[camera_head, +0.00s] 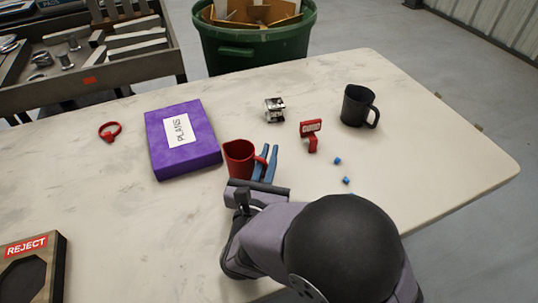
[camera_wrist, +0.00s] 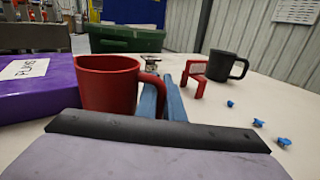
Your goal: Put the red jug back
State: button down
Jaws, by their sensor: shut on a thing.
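The red jug (camera_head: 239,161) stands upright near the middle of the pale table, right of the purple box. It also shows in the wrist view (camera_wrist: 107,87), large and close, with its handle to the right. My gripper (camera_head: 268,152) reaches it from the front, its two blue fingers shut at the jug's handle. The fingers also show in the wrist view (camera_wrist: 162,92), where the handle passes by them. I cannot tell whether the jug's base touches the table.
A red stand (camera_head: 311,134), black mug (camera_head: 358,106), metal block (camera_head: 274,109), red ring (camera_head: 110,131) and small blue bits (camera_head: 346,180) lie around. A REJECT tray (camera_head: 34,262) is front left. The right end is clear.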

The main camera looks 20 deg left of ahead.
jog(key=shift+f, duration=0.2)
jog(key=c, duration=1.9)
grip_release()
jog(key=shift+r, duration=0.2)
jog(key=shift+s, duration=0.15)
jog(key=s, duration=0.3)
jog(key=s+d, duration=0.1)
jog(key=s, duration=0.3)
jog(key=s+d, duration=0.1)
jog(key=s, duration=0.3)
jog(key=shift+s+d, duration=0.2)
jog(key=shift+s, duration=0.05)
